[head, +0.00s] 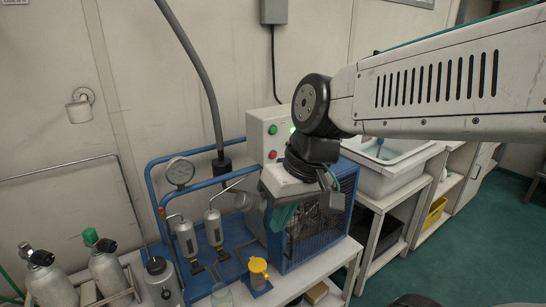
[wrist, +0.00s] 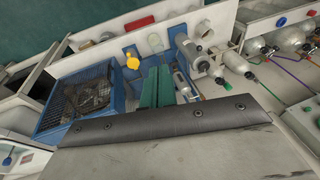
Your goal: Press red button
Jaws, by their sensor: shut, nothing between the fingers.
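The fingers, also in the wrist view (wrist: 157,88), are shut and empty. My wrist hides part of the compressor and the box's right side.
A blue-railed panel with a gauge (head: 180,171) and metal cylinders (head: 186,237) stands left of the gripper. A yellow-capped item (head: 258,267) is in front. Gas bottles (head: 107,270) stand far left. A sink (head: 385,168) is right; green floor is open beyond.

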